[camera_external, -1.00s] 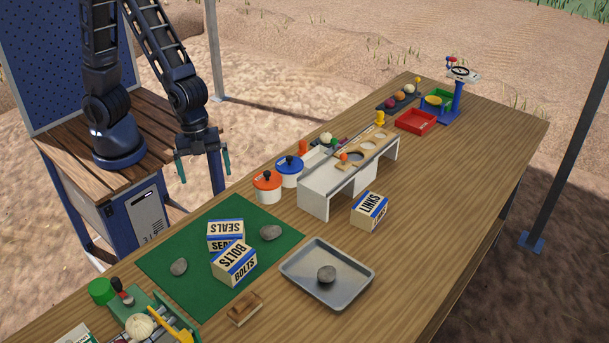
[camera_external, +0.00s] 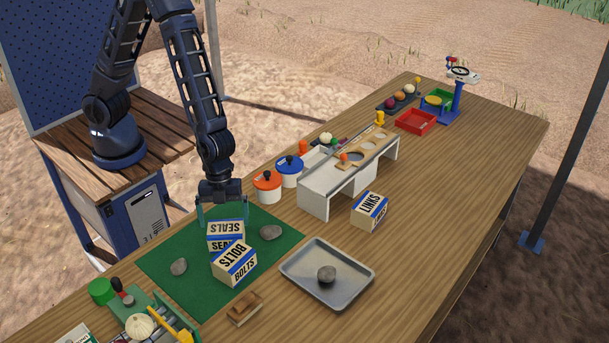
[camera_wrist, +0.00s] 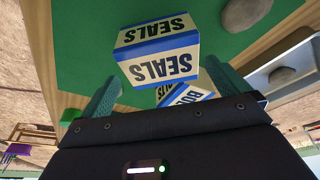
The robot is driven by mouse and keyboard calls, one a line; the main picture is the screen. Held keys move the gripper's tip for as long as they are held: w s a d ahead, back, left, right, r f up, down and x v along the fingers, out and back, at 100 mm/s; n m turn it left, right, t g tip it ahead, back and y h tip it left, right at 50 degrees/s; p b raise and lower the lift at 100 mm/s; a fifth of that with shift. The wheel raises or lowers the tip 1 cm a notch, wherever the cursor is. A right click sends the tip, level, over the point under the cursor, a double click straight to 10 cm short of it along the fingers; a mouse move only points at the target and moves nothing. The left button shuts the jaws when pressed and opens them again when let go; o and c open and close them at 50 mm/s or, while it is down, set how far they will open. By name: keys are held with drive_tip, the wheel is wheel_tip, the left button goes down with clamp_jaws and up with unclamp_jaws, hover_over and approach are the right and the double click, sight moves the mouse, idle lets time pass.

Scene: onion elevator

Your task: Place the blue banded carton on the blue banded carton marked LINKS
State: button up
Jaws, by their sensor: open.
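A cream carton with blue bands marked SEALS (camera_external: 226,229) stands on the green mat (camera_external: 165,251). A like carton marked BOLTS (camera_external: 234,262) stands right in front of it. A third blue banded carton marked LINKS (camera_external: 369,211) stands on the bare table by the white stand. My gripper (camera_external: 222,213) is open above and behind the SEALS carton, with its fingers pointing down. In the wrist view the SEALS carton (camera_wrist: 158,50) lies ahead of and between the teal fingers, and the BOLTS carton (camera_wrist: 188,92) is partly hidden by my gripper.
Grey stones (camera_external: 271,232) lie on the mat on both sides of the cartons. A metal tray (camera_external: 347,292) with a stone stands to the right. Orange-lidded (camera_external: 267,188) and blue-lidded (camera_external: 289,171) jars and a white stand (camera_external: 314,200) are right of my gripper. Bare table surrounds the LINKS carton.

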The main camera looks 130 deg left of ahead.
sight(225, 227)
drive_tip(key=shift+x, duration=3.1)
drive_tip(key=shift+a, duration=0.1)
drive_tip(key=shift+c, duration=0.4)
drive_tip(key=c, duration=0.9)
